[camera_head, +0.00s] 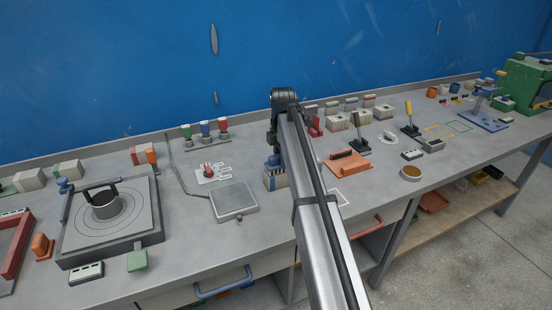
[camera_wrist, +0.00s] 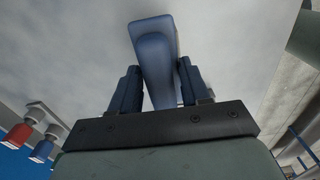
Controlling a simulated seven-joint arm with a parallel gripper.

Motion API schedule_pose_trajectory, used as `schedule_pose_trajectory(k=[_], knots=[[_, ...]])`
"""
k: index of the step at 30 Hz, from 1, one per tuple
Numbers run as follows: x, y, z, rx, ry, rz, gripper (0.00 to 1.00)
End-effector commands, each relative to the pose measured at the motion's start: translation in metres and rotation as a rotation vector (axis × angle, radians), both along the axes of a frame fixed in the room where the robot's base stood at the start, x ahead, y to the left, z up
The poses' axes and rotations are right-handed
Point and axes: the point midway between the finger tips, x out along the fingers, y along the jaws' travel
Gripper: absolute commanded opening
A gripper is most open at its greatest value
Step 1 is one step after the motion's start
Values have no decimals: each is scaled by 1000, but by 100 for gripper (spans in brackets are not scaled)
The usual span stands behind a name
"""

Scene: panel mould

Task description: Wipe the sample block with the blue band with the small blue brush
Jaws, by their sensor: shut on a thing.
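My gripper (camera_head: 274,158) is low over the bench, left of the row of blocks, partly hidden by my arm in the head view. In the wrist view my gripper (camera_wrist: 158,88) is shut on a blue handle, the small blue brush (camera_wrist: 152,42). Whether the bristles touch the bench cannot be told. Small pale blocks with coloured tops stand at the back right; one has a bluish top, seemingly the blue-banded sample block (camera_head: 351,104).
The grey square plate (camera_head: 233,201) lies beside the brush. A rack holds green, blue and red pieces (camera_head: 206,128) behind.

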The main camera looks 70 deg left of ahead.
Motion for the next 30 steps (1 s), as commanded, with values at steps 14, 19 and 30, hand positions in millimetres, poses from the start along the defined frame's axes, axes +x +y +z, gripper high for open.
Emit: schedule_pose_trajectory(k=[14,19,30], knots=[[31,1,22,2,-1,0,22],[31,0,36,1,-1,0,22],[31,0,69,1,0,0,22]])
